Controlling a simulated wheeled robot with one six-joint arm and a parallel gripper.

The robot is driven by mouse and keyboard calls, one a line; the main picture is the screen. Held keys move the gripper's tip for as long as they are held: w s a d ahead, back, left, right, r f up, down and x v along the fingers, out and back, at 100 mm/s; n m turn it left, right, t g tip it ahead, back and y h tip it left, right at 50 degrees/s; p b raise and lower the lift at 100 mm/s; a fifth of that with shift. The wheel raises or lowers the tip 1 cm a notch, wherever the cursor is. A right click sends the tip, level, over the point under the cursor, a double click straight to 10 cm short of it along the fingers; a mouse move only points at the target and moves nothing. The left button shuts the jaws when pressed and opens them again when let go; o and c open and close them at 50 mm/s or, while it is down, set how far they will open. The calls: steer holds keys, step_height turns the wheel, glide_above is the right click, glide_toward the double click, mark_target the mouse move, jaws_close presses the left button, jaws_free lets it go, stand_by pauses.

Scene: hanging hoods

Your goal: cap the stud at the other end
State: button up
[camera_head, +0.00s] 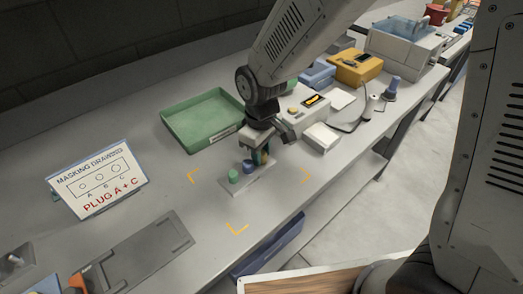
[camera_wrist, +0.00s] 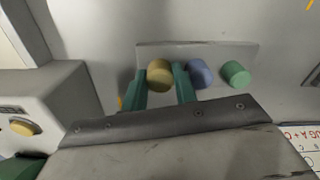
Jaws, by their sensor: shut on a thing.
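A pale plate (camera_head: 257,188) stands on the bench between yellow corner marks. A green cap (camera_head: 233,175) is at its near-left end and a blue cap (camera_head: 247,166) is in the middle; the wrist view shows the green cap (camera_wrist: 236,74) and blue cap (camera_wrist: 200,74) in a row. My gripper (camera_head: 262,157) is at the plate's other end. In the wrist view its teal fingers (camera_wrist: 160,84) are shut on a yellow cap (camera_wrist: 159,74), in line with the other two. The stud under the yellow cap is hidden, so I cannot tell whether the cap is seated.
A sign (camera_head: 98,180) reads "PLUG A + C". A green tray (camera_head: 203,120) lies behind the plate. A grey box with a display (camera_head: 308,104) and a white box (camera_head: 320,138) stand to the right.

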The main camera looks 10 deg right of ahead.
steer(key=o, duration=1)
step_height(320, 180, up, 8)
steer(key=shift+f, duration=0.1)
steer(key=s+d+r+m, duration=0.3)
steer(key=s+d+r, duration=0.1)
steer(key=s+d, duration=0.2)
steer(key=s+d+r+m+t, duration=0.1)
steer(key=s+d+r+m, duration=0.2)
steer(key=s+d, duration=0.4)
steer(key=s+d+r+m, duration=0.3)
steer(key=s+d+r, duration=0.2)
steer(key=s+d, duration=0.1)
steer(key=shift+s+d+r+m, duration=0.15)
steer(key=shift+d+m, duration=0.25)
steer(key=shift+d, duration=0.5)
